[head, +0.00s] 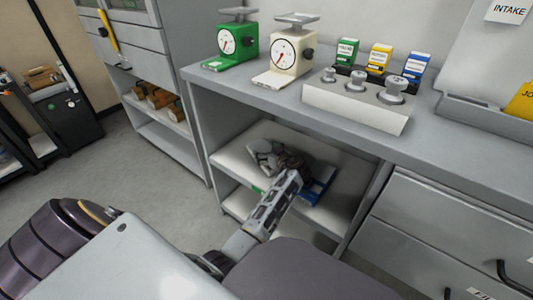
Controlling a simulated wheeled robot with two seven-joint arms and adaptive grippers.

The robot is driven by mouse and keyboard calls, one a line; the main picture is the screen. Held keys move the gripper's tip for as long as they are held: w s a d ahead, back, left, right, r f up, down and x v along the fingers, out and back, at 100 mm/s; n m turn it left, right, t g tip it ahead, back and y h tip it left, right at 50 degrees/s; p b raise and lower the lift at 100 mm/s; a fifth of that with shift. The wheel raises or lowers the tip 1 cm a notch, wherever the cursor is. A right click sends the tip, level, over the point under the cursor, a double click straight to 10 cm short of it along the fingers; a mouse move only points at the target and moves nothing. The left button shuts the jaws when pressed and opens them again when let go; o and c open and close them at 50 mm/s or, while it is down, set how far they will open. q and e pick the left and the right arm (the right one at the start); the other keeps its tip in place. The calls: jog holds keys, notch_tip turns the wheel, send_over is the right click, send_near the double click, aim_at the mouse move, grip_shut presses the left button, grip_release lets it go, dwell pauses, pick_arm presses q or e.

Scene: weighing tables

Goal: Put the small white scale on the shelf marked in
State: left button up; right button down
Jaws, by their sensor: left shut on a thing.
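A cream-white dial scale (286,52) with a grey pan stands upright on the counter. My left arm reaches from the bottom middle into the open shelf bay under the counter. My left gripper (276,157) is low over the upper shelf board (235,157) there, shut on a small pale grey-white thing (262,151). Gripper and arm hide much of this thing, and I cannot tell its kind. I see no readable "in" mark on the shelf. My right gripper is not in view.
A green dial scale (232,42) stands left of the cream one. A weight block (352,103) with metal weights and several coloured boxes stand to the right. A blue thing (318,188) lies beside my gripper on the shelf. An "INTAKE" sign (509,10) hangs upper right.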

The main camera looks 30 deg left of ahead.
pick_arm(q)
jog(key=shift+f, duration=0.1)
jog(key=o, duration=1.2)
jog(key=shift+c, duration=0.2)
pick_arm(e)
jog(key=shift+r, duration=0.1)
